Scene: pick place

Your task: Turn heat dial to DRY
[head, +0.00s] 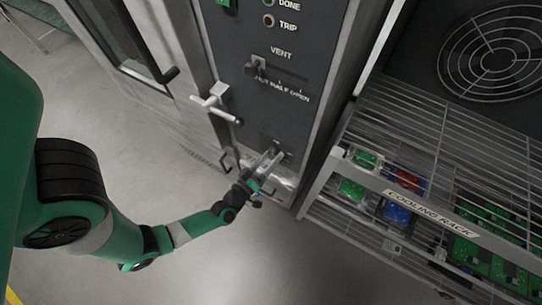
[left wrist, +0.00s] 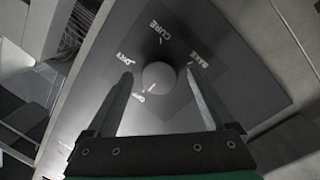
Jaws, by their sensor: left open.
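In the left wrist view the heat dial is a round grey knob (left wrist: 158,75) on a dark panel. Its labels read CURE at the top, BAKE at the right, DRY at the left and OFF at the lower left. A small light mark shows at the knob's lower edge near OFF; I cannot tell surely where the dial points. My left gripper (head: 268,160) is open at the low end of the panel in the head view, largely covering the dial there. Its fingertips lie on either side of the knob; contact is not clear. My right gripper is not in view.
The dark control panel (head: 240,75) carries a VENT lever (head: 257,67) and DONE and TRIP lamps above. A metal handle (head: 217,102) sticks out left of the panel. The wire cooling rack (head: 445,160) with circuit boards stands close on the right. Open floor lies below.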

